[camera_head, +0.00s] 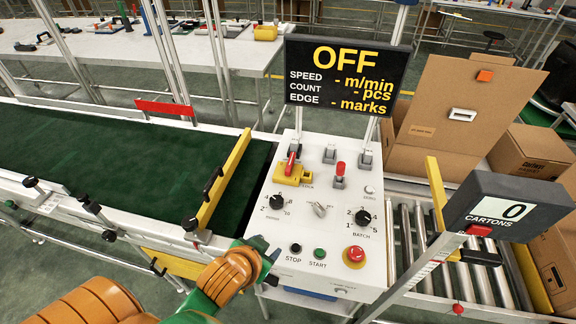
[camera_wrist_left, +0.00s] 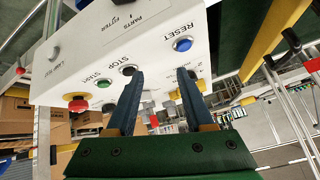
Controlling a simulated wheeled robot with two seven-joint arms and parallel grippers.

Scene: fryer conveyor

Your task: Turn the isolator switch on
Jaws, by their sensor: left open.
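The isolator switch (camera_head: 292,163) shows in the head view as a red handle on a yellow plate, at the upper left of the white control panel (camera_head: 330,215). The red handle stands nearly upright in the picture, tilted a little. My left gripper (camera_head: 270,257) is at the panel's lower left edge, nearer than the isolator and apart from it. In the left wrist view my left gripper (camera_wrist_left: 158,75) is open with nothing between its two blue fingers. The panel's front face lies beyond the fingers. My right gripper is not in view.
The panel bears dials, a red-handled lever (camera_head: 340,172), stop and start buttons, and a red emergency button (camera_head: 355,256). A display (camera_head: 345,75) reading OFF stands behind. A green belt (camera_head: 130,160) lies left, rollers (camera_head: 420,240) right. A cartons counter (camera_head: 508,208) stands at right.

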